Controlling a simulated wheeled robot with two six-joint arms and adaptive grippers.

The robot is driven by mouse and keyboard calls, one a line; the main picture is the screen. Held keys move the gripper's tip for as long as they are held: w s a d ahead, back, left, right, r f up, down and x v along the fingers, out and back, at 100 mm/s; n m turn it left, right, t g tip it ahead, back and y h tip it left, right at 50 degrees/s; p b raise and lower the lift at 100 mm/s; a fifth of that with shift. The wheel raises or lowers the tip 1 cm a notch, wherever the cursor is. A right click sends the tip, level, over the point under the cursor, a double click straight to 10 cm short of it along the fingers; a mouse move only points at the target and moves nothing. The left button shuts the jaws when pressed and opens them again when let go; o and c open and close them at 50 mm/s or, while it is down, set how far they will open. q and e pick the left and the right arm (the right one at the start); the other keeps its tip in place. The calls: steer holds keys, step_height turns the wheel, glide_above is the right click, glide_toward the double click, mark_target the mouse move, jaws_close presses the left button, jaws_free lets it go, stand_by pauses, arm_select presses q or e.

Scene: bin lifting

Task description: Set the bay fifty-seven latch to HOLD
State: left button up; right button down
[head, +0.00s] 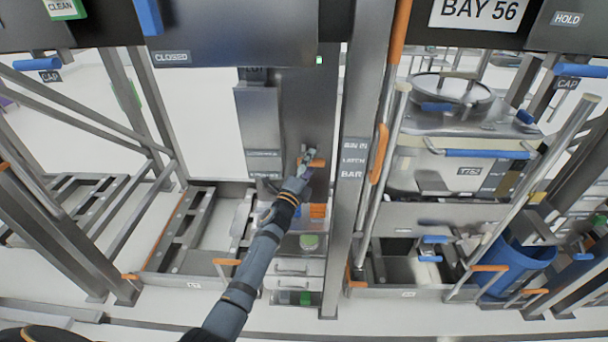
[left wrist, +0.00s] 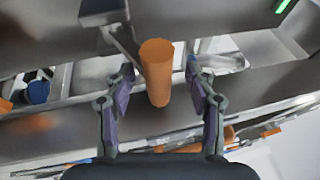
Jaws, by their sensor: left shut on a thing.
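My left gripper (head: 307,158) reaches up to a grey post panel in the middle of the head view. It is shut on a short orange latch handle (head: 317,163). In the left wrist view the orange handle (left wrist: 157,72) is a cylinder standing between the two purple-padded fingers (left wrist: 158,92). Most of the handle's mount is hidden by the gripper in the head view. A label plate reading "LATCH BAR" (head: 353,160) is on the upright right of the handle. I see no bay fifty-seven sign. My right gripper is not in view.
A "BAY 56" sign (head: 479,10) and a "HOLD" label (head: 567,19) are at the top right. A "CLOSED" plate (head: 172,57) is at the upper left. A long grey pole (head: 384,180) and a steel bin with a blue handle (head: 487,153) stand to the right.

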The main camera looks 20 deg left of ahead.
arm_select(q)
steer(key=v, duration=1.1)
steer(key=shift+s, duration=0.15)
steer(key=shift+f, duration=0.15)
steer(key=s+a+f+n+g+y, duration=0.1)
steer(key=s+f+n+g, duration=0.15)
steer(key=f, duration=0.75)
steer(key=s+a+f+n+g+y, duration=0.15)
steer(key=f+n, duration=0.25)
steer(key=f, duration=0.6)
steer(key=s+a+f+n+g+b, duration=0.1)
steer(key=s+f+n+g, duration=0.15)
steer(key=s+f, duration=0.55)
steer(key=s+a+f+n+g, duration=0.2)
steer(key=s+f+g, duration=0.1)
steer(key=f, duration=0.8)
steer(key=s+f+n+g, duration=0.3)
steer(key=s+f, duration=0.3)
steer(key=s, duration=0.5)
steer(key=s+f+n+g+b, duration=0.1)
steer(key=s+f+n+g, duration=0.2)
steer(key=s, duration=0.9)
steer(key=s+f+n+g, duration=0.3)
steer(key=s+f, duration=0.7)
steer(key=s, duration=0.2)
steer(key=shift+a+y, duration=0.35)
steer(key=shift+a, duration=0.1)
